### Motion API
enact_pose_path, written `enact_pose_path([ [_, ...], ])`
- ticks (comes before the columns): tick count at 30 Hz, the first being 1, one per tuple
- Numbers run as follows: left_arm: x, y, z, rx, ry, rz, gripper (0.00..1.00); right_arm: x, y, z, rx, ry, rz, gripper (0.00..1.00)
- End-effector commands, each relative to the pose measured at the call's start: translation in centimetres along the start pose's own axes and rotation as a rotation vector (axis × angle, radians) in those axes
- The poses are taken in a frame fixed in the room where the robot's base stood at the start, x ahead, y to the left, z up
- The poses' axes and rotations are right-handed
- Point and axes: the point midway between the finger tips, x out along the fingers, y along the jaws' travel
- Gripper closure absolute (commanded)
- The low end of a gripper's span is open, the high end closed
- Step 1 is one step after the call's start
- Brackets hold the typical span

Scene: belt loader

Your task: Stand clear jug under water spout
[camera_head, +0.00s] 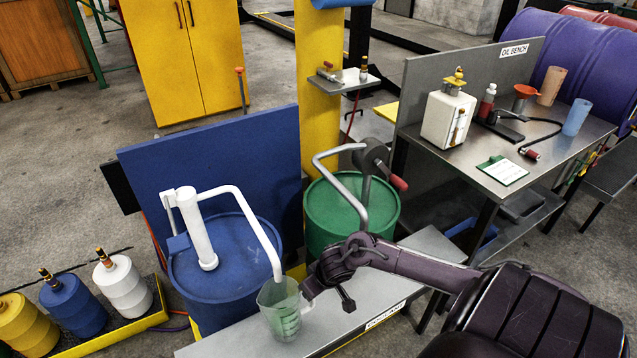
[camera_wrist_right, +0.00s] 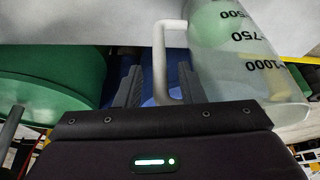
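The clear jug (camera_head: 283,312), greenish with dark graduation marks, appears upright on the grey bench (camera_head: 370,292). Its mouth is under the down-turned end of the white water spout (camera_head: 273,258), which rises from the blue drum (camera_head: 228,282). My right gripper (camera_head: 310,289) is at the jug's right side. In the right wrist view the jug (camera_wrist_right: 245,60) is close, and its white handle (camera_wrist_right: 159,62) passes between the spread fingers of my right gripper (camera_wrist_right: 158,92). Finger contact with the handle cannot be made out. My left gripper is not in view.
A green drum (camera_head: 383,226) with a crank pump stands behind my right gripper. A blue panel (camera_head: 215,165) rises behind the blue drum. The oil bench (camera_head: 470,146) with bottles and cups is at right. Several small containers stand in a yellow-edged tray (camera_head: 110,338) at lower left.

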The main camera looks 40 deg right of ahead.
Motion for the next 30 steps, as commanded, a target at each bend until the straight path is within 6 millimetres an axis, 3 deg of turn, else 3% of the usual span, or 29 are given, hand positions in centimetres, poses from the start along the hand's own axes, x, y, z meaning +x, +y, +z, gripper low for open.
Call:
enact_pose_path([
  [15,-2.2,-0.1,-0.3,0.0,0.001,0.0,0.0,-10.0,0.0,0.0,-0.002,-0.001,0.0,0.65],
  [21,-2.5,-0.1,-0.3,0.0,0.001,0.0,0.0,-11.6,-0.1,0.1,-0.001,-0.002,-0.001,0.65],
  [30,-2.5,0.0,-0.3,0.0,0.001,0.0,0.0,-11.7,0.0,0.0,0.0,-0.001,-0.001,0.65],
])
